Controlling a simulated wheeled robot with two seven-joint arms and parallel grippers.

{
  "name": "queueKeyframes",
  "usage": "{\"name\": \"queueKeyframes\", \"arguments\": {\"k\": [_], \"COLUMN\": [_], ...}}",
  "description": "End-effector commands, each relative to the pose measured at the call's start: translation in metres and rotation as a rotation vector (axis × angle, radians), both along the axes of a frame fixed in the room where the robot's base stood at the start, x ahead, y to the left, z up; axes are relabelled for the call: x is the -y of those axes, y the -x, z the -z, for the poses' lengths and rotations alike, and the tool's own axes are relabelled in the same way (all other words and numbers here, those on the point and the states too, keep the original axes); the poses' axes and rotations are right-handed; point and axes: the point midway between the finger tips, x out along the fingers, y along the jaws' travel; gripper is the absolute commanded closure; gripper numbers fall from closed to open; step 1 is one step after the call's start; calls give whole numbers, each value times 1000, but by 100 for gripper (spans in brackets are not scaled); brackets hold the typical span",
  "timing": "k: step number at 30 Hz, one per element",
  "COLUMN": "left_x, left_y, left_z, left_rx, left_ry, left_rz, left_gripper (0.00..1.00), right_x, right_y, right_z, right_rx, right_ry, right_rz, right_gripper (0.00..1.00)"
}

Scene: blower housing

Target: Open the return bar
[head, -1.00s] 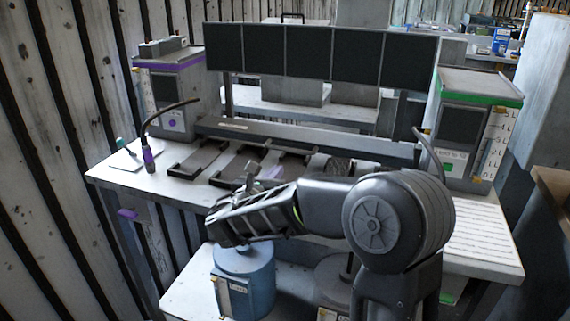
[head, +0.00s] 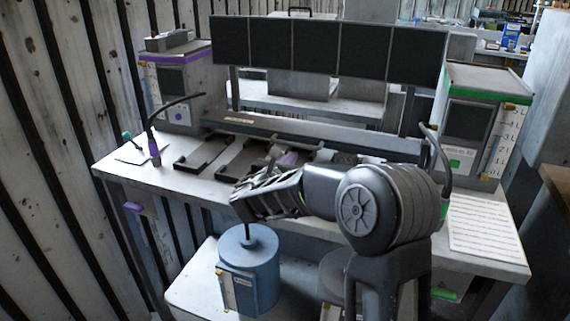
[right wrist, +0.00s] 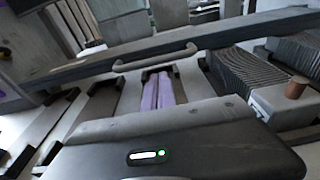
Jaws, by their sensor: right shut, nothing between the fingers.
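The return bar appears to be the long grey bar (head: 300,138) across the back of the bench, below the dark panels. In the right wrist view the bar (right wrist: 225,36) runs across the top, with a pale grey handle (right wrist: 155,57) along its near side. The bar lies low against the bench back. My right gripper (head: 274,156) is shut and empty, above the bench lanes and on the near side of the bar. It looks apart from the handle. Its fingers are hidden behind the hand's housing in the wrist view. My left gripper is out of view.
Purple strips (right wrist: 158,92) lie in a lane between dark rails. A grey ribbed block (right wrist: 248,78) is right of them. A purple-topped cabinet (head: 178,90) and a green-topped cabinet (head: 478,120) flank the bench. A blue canister (head: 248,268) stands below the front edge.

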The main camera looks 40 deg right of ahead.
Motion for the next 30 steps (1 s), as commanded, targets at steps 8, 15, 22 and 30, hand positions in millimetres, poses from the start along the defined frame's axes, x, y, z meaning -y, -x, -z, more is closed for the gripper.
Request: {"name": "queueKeyframes", "arguments": {"k": [8,15,22,30], "left_x": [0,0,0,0], "left_y": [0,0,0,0], "left_z": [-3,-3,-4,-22], "left_rx": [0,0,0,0], "left_ry": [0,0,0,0], "left_rz": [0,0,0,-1], "left_gripper": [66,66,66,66], "right_x": [28,31,30,30], "right_y": [-19,-21,-21,-19], "right_z": [5,6,5,-4], "right_rx": [-1,-1,-2,-25], "right_ry": [1,0,-1,-34], "right_rz": [0,-1,-1,-1], "right_gripper": [100,100,100,100]}}
